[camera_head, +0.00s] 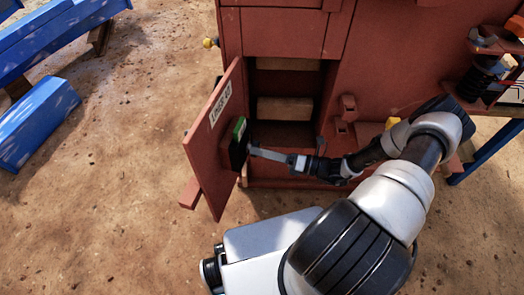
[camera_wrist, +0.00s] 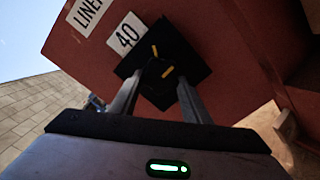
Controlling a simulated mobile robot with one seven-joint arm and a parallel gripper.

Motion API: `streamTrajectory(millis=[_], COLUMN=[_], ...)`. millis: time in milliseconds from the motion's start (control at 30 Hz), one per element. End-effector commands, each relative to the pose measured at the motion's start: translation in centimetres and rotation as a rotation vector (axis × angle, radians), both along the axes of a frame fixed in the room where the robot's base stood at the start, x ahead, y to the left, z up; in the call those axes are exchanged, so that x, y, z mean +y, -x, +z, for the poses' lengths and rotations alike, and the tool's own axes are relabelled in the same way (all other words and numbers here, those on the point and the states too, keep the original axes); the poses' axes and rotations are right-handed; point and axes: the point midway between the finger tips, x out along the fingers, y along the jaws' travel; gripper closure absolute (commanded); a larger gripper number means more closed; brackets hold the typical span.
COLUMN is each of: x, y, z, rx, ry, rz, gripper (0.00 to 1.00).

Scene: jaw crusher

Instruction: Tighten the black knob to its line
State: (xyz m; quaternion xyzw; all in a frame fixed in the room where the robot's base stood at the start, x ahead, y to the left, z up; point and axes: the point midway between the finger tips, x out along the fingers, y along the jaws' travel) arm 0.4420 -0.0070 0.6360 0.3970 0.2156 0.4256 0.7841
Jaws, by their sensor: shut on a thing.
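The black knob (camera_wrist: 157,88) sits on a dark square plate (camera_wrist: 190,64) on the red door. In the wrist view, one yellow mark (camera_wrist: 167,71) shows on the knob and another yellow mark (camera_wrist: 154,50) on the plate above it. The two marks lie at different angles and do not form one straight line. My gripper (camera_wrist: 160,84) has a finger on each side of the knob and is shut on it. In the head view my gripper (camera_head: 250,151) reaches the dark fitting on the door from the right; the knob itself is too small to make out there.
The red door (camera_head: 212,150) stands open at the left of the crusher's red housing (camera_head: 390,50). White labels, one reading "40" (camera_wrist: 126,34), are on the door. A dark opening (camera_head: 288,133) lies behind my gripper. Blue beams (camera_head: 45,45) lie at upper left; sandy ground is open at lower left.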

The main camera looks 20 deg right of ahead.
Motion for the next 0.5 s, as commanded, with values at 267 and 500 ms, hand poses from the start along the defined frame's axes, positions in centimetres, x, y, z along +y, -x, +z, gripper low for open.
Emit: streamTrajectory(millis=[267,500], x=[0.03,0.07], y=[0.13,0.2], z=[0.11,0.21], rx=[0.207,0.341], ry=[-0.131,-0.22], rz=[0.0,0.0], gripper=[0.79,0.79])
